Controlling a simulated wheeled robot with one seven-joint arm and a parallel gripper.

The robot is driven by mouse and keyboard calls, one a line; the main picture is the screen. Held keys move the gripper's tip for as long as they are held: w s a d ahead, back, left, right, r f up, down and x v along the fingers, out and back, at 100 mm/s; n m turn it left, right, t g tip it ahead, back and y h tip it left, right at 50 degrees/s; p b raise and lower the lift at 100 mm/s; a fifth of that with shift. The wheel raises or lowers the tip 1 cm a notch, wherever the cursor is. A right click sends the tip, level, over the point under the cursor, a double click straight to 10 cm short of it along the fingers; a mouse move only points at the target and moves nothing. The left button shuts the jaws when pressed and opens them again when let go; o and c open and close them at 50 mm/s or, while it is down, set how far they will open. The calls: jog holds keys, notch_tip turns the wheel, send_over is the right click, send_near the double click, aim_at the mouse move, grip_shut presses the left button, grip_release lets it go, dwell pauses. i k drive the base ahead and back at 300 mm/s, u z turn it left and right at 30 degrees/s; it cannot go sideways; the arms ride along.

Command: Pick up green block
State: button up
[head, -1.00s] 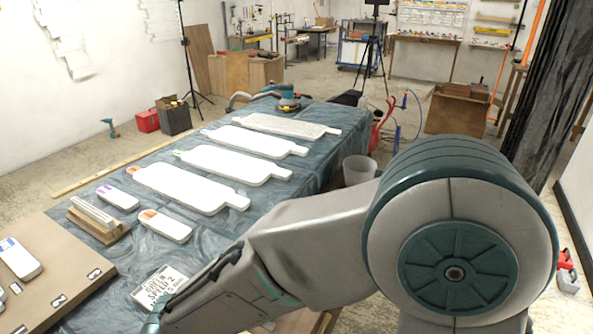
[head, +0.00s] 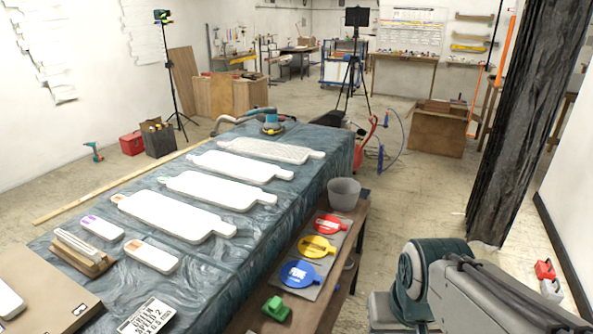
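A small green block (head: 276,308) lies on a low wooden bench (head: 246,318), near the bottom middle of the head view. It has an uneven top, and its fine shape is too small to tell. Nothing covers it. My arm shows at the lower right, apart from the block. My gripper is outside the picture.
Blue (head: 299,274), yellow (head: 317,246) and red (head: 331,223) discs lie on a grey sheet behind the block. A grey bucket (head: 343,193) stands beyond them. A cloth-covered table (head: 262,222) with several white boards borders the bench on the left.

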aim_at(273, 306)
jog(key=u, duration=0.75)
jog(key=k, duration=0.55)
jog(key=z, duration=0.35)
jog(key=i, duration=1.2)
jog(key=u, duration=0.1)
